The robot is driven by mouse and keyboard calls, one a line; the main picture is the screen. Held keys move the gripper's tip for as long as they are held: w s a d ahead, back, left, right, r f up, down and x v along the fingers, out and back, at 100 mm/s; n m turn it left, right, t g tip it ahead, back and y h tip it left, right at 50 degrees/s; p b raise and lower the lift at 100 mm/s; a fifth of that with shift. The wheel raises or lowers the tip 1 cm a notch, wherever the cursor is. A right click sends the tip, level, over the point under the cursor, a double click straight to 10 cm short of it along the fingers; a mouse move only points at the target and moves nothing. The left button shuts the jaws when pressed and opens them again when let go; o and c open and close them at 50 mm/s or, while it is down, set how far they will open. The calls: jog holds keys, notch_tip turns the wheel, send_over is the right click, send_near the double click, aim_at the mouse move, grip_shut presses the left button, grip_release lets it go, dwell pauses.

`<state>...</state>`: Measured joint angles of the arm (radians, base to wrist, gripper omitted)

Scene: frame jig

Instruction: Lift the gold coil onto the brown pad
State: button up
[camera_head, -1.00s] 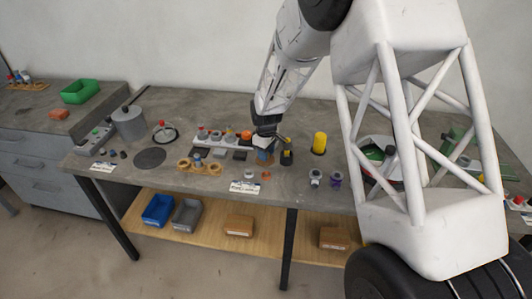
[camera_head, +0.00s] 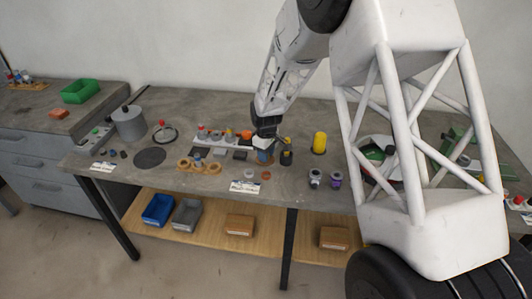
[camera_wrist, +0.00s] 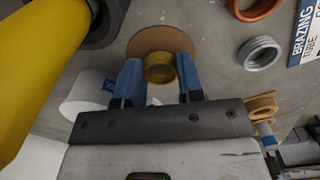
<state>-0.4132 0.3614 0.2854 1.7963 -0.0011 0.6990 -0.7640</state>
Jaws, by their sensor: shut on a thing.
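My gripper (camera_wrist: 160,80), with its two blue fingers, is shut on the gold coil (camera_wrist: 158,73) in the wrist view. The coil is a short, hollow gold ring held between the fingertips. The brown pad (camera_wrist: 160,35) is a flat round disc on the bench. The coil overlaps the pad's near part in the wrist view; whether it touches the pad or hangs just above it cannot be told. In the head view my gripper (camera_head: 265,140) is low over the bench, and the coil is hidden or too small to make out.
A large yellow cylinder (camera_wrist: 35,60) stands left of my gripper, with a white roll (camera_wrist: 85,92) close by. A silver coil (camera_wrist: 260,53), a copper ring (camera_wrist: 255,8) and a label card (camera_wrist: 305,35) lie to the right. Tan ring holders (camera_head: 200,167) sit farther left.

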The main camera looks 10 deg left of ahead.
jog(key=shift+f, duration=0.25)
dwell(0.3)
jog(key=o, duration=1.2)
jog(key=shift+c, duration=0.2)
jog(key=shift+r, duration=0.25)
jog(key=shift+r, duration=0.45)
jog(key=shift+r, duration=0.15)
notch_tip(320, 180, up, 7)
dwell(0.7)
dwell(0.5)
